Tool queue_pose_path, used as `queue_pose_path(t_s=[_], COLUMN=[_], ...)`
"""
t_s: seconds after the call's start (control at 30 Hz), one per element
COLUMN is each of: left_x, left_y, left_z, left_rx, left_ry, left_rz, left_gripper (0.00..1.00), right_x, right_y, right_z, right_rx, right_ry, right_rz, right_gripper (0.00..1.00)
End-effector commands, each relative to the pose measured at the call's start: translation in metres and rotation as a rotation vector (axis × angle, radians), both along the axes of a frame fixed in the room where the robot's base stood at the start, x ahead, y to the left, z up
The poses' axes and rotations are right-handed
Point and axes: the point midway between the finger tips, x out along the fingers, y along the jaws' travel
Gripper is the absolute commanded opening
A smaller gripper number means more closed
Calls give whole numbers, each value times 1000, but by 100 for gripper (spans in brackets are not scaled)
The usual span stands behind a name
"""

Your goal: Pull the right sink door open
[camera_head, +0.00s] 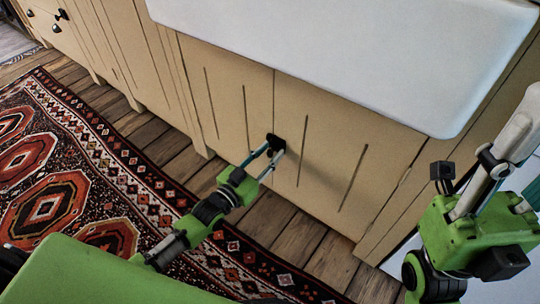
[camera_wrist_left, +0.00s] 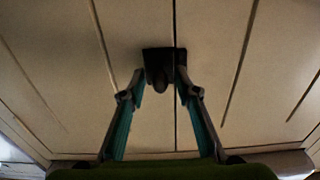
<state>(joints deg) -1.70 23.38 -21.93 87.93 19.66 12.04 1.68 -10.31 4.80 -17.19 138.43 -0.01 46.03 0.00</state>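The right sink door (camera_head: 342,150) is a cream panel with vertical grooves, right of the centre seam under the white sink. It looks shut and flush with the left door (camera_head: 225,95). A dark knob on a black plate (camera_wrist_left: 165,57) sits at the seam; it shows as a black shape in the head view (camera_head: 275,139). My left gripper (camera_head: 268,151) is at the knob. In the left wrist view its fingertips (camera_wrist_left: 160,80) stand on either side of the knob, with a small gap visible on the left.
The white sink (camera_head: 350,45) overhangs the doors. A patterned red rug (camera_head: 95,180) lies on the plank floor (camera_head: 298,236) in front. More cream cabinets with black knobs (camera_head: 62,14) stand at the upper left. Bare floor lies before the right door.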

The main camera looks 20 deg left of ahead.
Motion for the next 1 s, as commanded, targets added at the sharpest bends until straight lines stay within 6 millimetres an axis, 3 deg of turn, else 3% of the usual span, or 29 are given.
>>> queue_pose_path(t_s=[0.33,0.43,0.47,1.0], left_x=[4,4,4,4], left_y=[-2,-2,-2,-2], left_z=[0,0,0,2], left_rx=[-1,-1,-1,94], left_ry=[0,0,0,-32], left_rz=[0,0,0,0], left_gripper=[30,4,0,0], right_x=[0,0,0,-2], right_y=[0,0,0,-1], right_z=[1,1,1,6], right_rx=[0,0,0,5], right_ry=[-5,-5,-5,4], right_rz=[-1,0,0,0], right_gripper=[40,40,40,40])
